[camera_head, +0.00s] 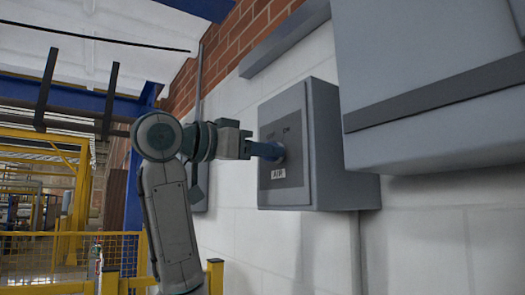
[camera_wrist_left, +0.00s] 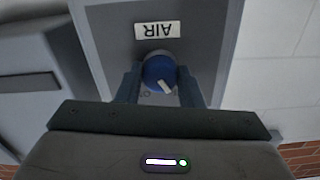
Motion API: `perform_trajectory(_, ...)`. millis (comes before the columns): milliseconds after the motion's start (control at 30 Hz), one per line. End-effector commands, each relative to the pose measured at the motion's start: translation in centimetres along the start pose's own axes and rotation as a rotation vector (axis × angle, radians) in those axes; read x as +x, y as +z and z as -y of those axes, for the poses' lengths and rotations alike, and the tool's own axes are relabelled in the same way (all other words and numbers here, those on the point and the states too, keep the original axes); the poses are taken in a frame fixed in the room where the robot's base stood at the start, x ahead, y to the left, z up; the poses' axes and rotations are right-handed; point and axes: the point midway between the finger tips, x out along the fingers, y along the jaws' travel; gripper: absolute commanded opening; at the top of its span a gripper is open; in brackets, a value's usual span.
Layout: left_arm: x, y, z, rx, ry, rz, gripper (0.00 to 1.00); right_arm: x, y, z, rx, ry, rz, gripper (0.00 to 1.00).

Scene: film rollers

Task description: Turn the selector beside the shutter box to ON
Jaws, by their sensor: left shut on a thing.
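The selector is a round blue knob (camera_wrist_left: 156,68) with a white pointer mark, on the front of a grey wall box (camera_head: 344,150). A white AIR label (camera_head: 278,174) sits below the knob in the head view. The label shows upside down above the knob in the left wrist view (camera_wrist_left: 157,30). There the pointer slants to the lower right. Small position lettering (camera_head: 287,132) above the knob is hard to read. My left gripper (camera_head: 264,151) is shut on the knob, one finger on each side. My right gripper is in neither view.
A larger grey box (camera_head: 430,85) with a dark band hangs on the wall to the right, close to the selector box. A grey rail (camera_head: 285,40) runs above on the white block wall (camera_head: 415,240). Yellow fencing (camera_head: 115,255) stands at the lower left.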

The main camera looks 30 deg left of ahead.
Motion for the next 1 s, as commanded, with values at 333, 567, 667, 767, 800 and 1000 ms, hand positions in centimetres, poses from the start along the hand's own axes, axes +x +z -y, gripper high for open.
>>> perform_trajectory(333,0.0,-0.1,0.0,0.088,-0.001,0.0,0.11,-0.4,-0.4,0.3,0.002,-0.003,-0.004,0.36)
perform_trajectory(567,0.0,-0.2,0.0,0.261,-0.001,0.001,0.11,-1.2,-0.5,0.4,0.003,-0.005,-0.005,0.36)
perform_trajectory(667,0.0,-0.2,0.0,0.355,0.0,0.001,0.11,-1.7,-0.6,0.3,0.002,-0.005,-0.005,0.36)
perform_trajectory(767,0.0,-0.2,0.0,0.451,-0.001,0.001,0.11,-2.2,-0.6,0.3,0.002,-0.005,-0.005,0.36)
perform_trajectory(800,0.0,-0.2,0.0,0.489,-0.001,0.001,0.11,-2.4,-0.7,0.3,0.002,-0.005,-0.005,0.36)
perform_trajectory(1000,0.0,-0.3,0.0,0.675,-0.001,0.0,0.11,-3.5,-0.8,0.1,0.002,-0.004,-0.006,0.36)
